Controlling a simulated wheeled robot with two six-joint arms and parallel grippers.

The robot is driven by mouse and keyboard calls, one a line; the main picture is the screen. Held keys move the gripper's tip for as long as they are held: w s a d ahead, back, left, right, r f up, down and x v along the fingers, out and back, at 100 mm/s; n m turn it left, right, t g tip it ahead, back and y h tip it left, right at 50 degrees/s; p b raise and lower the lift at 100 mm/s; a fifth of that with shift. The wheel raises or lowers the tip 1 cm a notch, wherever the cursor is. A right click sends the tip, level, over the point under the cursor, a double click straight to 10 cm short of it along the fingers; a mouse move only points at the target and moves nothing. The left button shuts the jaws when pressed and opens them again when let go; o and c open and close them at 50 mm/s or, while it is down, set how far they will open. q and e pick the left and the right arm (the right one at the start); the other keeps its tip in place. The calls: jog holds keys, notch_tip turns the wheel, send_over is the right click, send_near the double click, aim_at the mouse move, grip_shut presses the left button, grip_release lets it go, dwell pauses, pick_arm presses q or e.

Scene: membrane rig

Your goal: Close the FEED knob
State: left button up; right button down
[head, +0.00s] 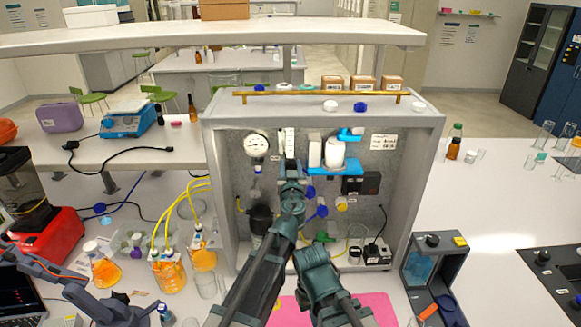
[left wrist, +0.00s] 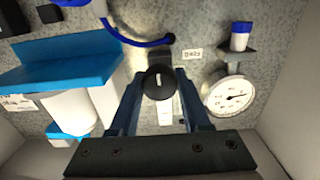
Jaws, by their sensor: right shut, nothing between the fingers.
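The black round knob (head: 158,82), no: it shows in the left wrist view.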

pick_arm(q)
grip_shut()
